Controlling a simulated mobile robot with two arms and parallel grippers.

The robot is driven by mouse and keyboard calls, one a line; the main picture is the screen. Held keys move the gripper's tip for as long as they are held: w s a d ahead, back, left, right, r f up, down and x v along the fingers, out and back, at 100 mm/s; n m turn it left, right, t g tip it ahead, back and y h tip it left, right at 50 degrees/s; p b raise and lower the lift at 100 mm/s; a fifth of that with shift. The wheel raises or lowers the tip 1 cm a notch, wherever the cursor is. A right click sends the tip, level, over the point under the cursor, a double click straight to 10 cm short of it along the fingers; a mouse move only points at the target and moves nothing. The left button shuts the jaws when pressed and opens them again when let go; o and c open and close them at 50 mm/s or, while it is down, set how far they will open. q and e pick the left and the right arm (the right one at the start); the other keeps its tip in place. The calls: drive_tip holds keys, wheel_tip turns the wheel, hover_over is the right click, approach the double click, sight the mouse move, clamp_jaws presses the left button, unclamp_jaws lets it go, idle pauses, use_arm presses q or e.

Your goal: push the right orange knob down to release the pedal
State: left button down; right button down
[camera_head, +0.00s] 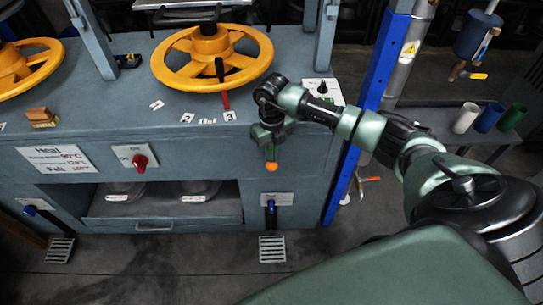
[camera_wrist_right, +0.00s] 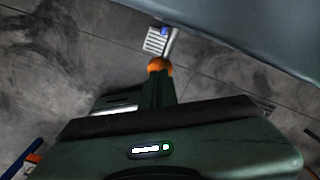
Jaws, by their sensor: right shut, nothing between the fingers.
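The right orange knob (camera_head: 271,166) is a small ball at the front of the grey press, above the right blue lever (camera_head: 271,207). My right gripper (camera_head: 270,156) is shut and empty, pointing down, with its fingertips right at the top of the knob. In the right wrist view the orange knob (camera_wrist_right: 158,64) shows just beyond the tips of the gripper (camera_wrist_right: 159,76); I cannot tell whether they touch. The right pedal (camera_head: 272,249) is a slotted metal plate low down by the floor, also in the right wrist view (camera_wrist_right: 155,42). My left gripper is out of view.
Yellow handwheels (camera_head: 174,72) stand on the press top. A red switch (camera_head: 140,161) is on the front panel. Cups (camera_head: 488,115) stand on a shelf at right. The floor before the press (camera_head: 180,270) is clear.

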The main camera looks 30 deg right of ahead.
drive_tip(key=shift+f, duration=0.2)
drive_tip(key=shift+f+b, duration=1.7)
drive_tip(key=shift+f, duration=0.5)
drive_tip(key=shift+s, duration=0.1)
wheel_tip(320, 180, up, 8)
drive_tip(key=p, duration=0.6)
drive_tip(key=shift+r, duration=0.1)
